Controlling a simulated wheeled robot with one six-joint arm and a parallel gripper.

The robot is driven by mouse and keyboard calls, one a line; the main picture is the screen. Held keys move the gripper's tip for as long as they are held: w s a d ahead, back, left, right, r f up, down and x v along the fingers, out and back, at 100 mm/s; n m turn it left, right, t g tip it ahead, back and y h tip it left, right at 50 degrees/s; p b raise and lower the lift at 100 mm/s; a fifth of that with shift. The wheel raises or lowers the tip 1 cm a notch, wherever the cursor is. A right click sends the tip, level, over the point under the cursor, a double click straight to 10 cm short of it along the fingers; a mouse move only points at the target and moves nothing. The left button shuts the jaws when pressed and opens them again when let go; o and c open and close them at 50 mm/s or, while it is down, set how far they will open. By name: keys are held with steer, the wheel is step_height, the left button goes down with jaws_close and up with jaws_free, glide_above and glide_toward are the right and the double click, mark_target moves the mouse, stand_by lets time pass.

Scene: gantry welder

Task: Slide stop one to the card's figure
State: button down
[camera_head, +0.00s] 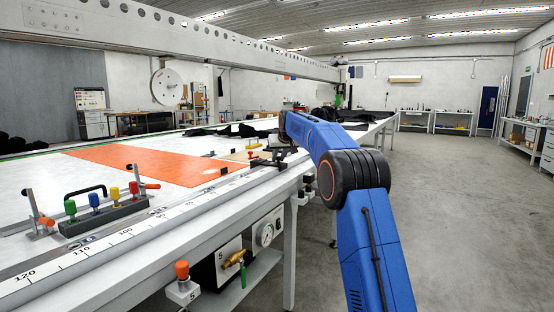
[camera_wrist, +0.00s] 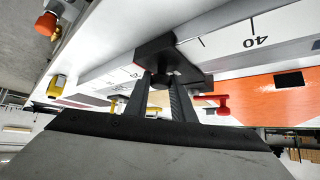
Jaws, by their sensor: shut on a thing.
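My gripper (camera_wrist: 168,95) is shut on the round dark knob (camera_wrist: 163,74) of a black stop block in the wrist view. The block (camera_wrist: 155,50) sits across the white ruled scale (camera_wrist: 215,42), near the printed 40. In the head view my blue arm reaches to the rail's far part, where a dark stop (camera_head: 262,163) shows beside the wrist. The scale (camera_head: 125,232) also runs along the table's near edge there, with 120, 110 and 100 readable close by. I cannot read a number on the stop or make out a card with a figure.
An orange sheet (camera_head: 150,163) lies on the white table. Toggle clamps (camera_head: 40,221) and a block with coloured knobs (camera_head: 104,214) stand near the rail. A red-handled clamp (camera_wrist: 214,102) is close to my gripper. A gantry beam (camera_head: 190,35) spans overhead. The floor right is clear.

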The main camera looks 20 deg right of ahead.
steer(key=c, duration=1.5)
jaws_free()
steer(key=shift+s+r, duration=0.1)
steer(key=v, duration=1.7)
steer(key=shift+s, duration=0.1)
steer(key=shift+s, duration=0.1)
steer(key=s+a+f+g, duration=0.1)
steer(key=s+a+f, duration=0.15)
steer(key=s, duration=0.75)
steer(key=s+a+f, duration=0.2)
steer(key=s+f, duration=0.1)
steer(key=s, duration=0.7)
steer(key=s+a+f+g, duration=0.1)
steer(key=s+a+f, duration=0.15)
steer(key=s, duration=0.85)
steer(key=s+f, duration=0.8)
steer(key=s, duration=0.2)
steer(key=s+a+f+g, duration=0.1)
steer(key=s+f, duration=0.8)
steer(key=s, duration=0.2)
steer(key=s+a+f+g, duration=0.1)
steer(key=s+f, duration=0.7)
steer(key=s, duration=0.3)
steer(key=shift+s+f, duration=0.15)
steer(key=shift+s, duration=0.05)
